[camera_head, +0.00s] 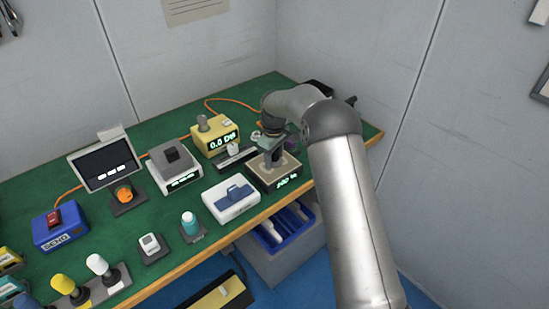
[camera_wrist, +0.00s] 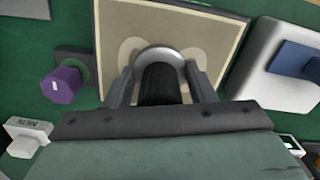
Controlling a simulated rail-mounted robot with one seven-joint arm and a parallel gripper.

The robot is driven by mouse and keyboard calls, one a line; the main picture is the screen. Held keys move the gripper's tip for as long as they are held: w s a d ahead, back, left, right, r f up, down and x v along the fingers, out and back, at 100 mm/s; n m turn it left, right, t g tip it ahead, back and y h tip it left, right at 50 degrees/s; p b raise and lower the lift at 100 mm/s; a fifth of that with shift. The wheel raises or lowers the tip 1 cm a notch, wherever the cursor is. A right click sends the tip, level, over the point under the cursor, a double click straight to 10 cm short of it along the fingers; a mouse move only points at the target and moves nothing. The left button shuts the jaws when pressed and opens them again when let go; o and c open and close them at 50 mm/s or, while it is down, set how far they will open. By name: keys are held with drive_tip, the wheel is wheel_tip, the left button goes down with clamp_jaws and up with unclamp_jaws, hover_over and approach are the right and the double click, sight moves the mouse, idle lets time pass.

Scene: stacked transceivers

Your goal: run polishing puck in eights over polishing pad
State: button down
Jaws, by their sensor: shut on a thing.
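The polishing pad (camera_head: 291,176) is a beige square on a dark base with a lit display, near the bench's front edge. In the wrist view the beige pad (camera_wrist: 205,25) fills the upper middle, with paler rounded patches beside the puck. The polishing puck (camera_wrist: 160,52) is a grey disc with a black upright grip, over the middle of the pad. My gripper (camera_wrist: 160,82) is shut on the puck's grip, one finger on each side. In the head view my gripper (camera_head: 273,154) points down over the pad. The puck's underside is hidden, so its contact cannot be seen.
A purple hexagonal knob (camera_wrist: 62,84) stands left of the pad in the wrist view. A white box with a blue block (camera_head: 231,198) sits close by. A yellow meter (camera_head: 214,136) stands behind. Blue bins (camera_head: 282,232) lie below the bench edge.

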wheel_tip(320, 180, up, 4)
drive_tip(key=shift+s+a+f+p, duration=0.15)
drive_tip(key=shift+f+p, duration=0.1)
drive_tip(key=shift+p, duration=0.15)
drive_tip(key=shift+r+p, duration=1.25)
drive_tip(key=shift+r, duration=0.95)
drive_tip(key=shift+s+d+f, duration=0.15)
drive_tip(key=shift+d+f, duration=0.05)
drive_tip(key=shift+d, duration=0.15)
drive_tip(key=s+d+f+m, duration=0.3)
drive_tip(key=s+d+m, duration=0.2)
drive_tip(key=s+d, duration=0.2)
drive_tip(key=s+d+f+m, duration=0.4)
drive_tip(key=s+d, duration=0.3)
drive_tip(key=s, duration=0.5)
drive_tip(key=shift+s+d+f+m, duration=0.2)
drive_tip(key=shift+d+m, duration=0.15)
drive_tip(key=shift+m, duration=0.55)
